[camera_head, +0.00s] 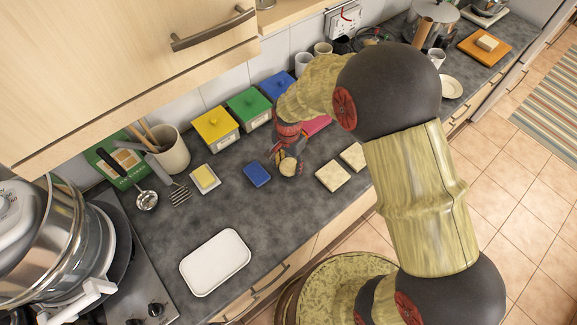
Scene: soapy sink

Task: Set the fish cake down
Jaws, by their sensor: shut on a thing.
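My gripper (289,167) points down over the dark counter (235,215), in front of the coloured canisters. It is shut on a small tan thing, which I take to be the fish cake (288,168). The fingers hide part of it, and I cannot tell whether it touches the counter. A white rectangular tray (215,262) lies empty at the front left of the counter.
A blue sponge-like block (257,174) lies just left of my gripper. Two pale square slabs (334,176) lie to its right. Yellow (215,128), green and blue canisters stand behind. A butter dish (205,179), utensils and a hob with pots are left.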

